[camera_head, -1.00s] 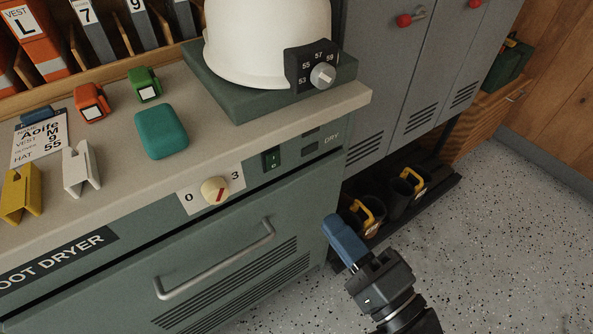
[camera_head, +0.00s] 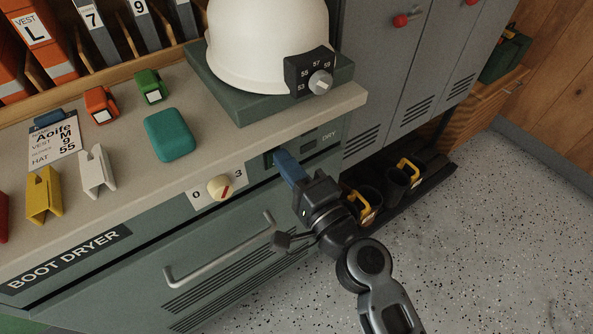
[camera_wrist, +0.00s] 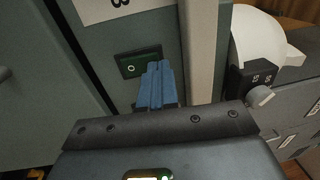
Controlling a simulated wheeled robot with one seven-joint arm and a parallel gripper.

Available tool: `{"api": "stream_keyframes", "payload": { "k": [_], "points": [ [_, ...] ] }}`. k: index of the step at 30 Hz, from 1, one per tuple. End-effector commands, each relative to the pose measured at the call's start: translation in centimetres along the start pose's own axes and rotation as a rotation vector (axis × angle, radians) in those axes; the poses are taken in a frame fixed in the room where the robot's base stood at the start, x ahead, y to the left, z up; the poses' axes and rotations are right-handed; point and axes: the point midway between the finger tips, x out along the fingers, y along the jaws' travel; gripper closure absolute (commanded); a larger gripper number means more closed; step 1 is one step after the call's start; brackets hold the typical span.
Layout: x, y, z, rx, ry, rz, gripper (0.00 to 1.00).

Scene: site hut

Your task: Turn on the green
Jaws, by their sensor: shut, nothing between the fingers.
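The green rocker switch (camera_wrist: 138,62) sits in a dark frame on the boot dryer's front panel, with a small ring mark visible on it in the wrist view. In the head view its edge (camera_head: 267,160) shows just left of my fingertips, which hide most of it. My gripper (camera_head: 282,157) is shut and empty, its blue fingers pointing at the switch. In the wrist view the fingertips (camera_wrist: 158,68) overlap the lower right of the switch. I cannot tell whether they touch it. The boot dryer (camera_head: 140,270) is grey-green with a long handle.
A cream dial (camera_head: 221,188) with a red pointer is left of the switch. The counter (camera_head: 225,135) above holds a teal box (camera_head: 169,135), clips, a name card and a white helmet (camera_head: 265,45) on a green block. Boots stand on a low rack at right. Speckled floor (camera_head: 480,250) is open.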

Motion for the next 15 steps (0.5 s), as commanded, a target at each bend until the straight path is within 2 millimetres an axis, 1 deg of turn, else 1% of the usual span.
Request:
{"api": "stream_keyframes", "payload": {
  "k": [10, 15],
  "points": [
    [0.14, 0.02, -0.01, 0.000, 0.000, 0.000, 1.00],
    [0.40, -0.51, -0.03, -0.002, 0.000, 0.016, 1.00]
  ]
}}
